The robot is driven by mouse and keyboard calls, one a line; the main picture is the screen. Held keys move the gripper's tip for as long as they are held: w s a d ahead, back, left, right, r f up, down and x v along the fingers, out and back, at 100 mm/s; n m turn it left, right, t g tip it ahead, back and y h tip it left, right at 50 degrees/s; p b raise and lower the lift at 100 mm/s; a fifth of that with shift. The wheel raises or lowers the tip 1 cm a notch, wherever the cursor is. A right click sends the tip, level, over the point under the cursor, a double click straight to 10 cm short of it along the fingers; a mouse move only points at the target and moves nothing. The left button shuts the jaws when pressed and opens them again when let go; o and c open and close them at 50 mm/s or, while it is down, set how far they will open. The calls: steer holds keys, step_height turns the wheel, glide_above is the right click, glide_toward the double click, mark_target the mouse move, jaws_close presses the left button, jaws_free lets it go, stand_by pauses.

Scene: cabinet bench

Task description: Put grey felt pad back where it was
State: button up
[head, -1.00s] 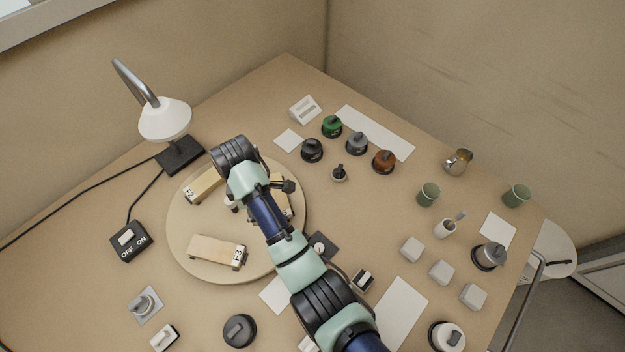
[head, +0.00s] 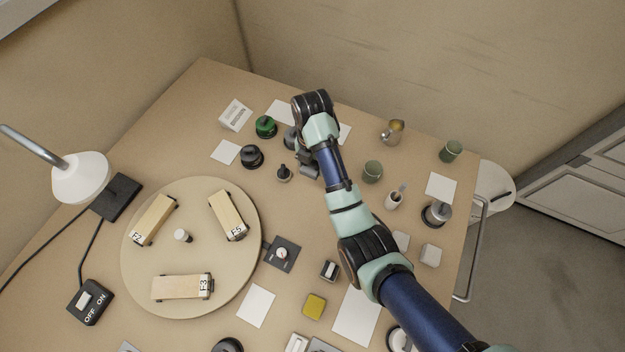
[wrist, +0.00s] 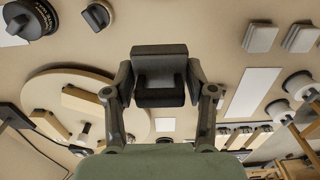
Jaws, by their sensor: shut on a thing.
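My gripper (wrist: 160,82) shows from behind in the wrist view, its two fingers closed on the sides of a dark grey block. I take this block to be the grey felt pad (wrist: 160,58), though its material cannot be made out. It is held above the bench. In the head view my gripper (head: 308,167) hangs below the bent arm, right of the small black knob (head: 284,173). The arm hides much of it there, and the pad cannot be told apart.
The round turntable (head: 190,190) with several wooden blocks stands left. Black (head: 252,157) and green (head: 265,126) knobbed discs stand near my gripper.

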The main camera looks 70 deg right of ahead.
mark_target(312, 194)
step_height(312, 194, down, 17)
steer(key=b, duration=0.5)
steer(key=shift+f+b, duration=0.2)
steer(key=shift+b, duration=0.15)
steer(key=shift+f, duration=0.15)
steer(key=o, duration=1.1)
step_height(312, 194, up, 12)
steer(key=p, duration=0.4)
steer(key=shift+r, duration=0.2)
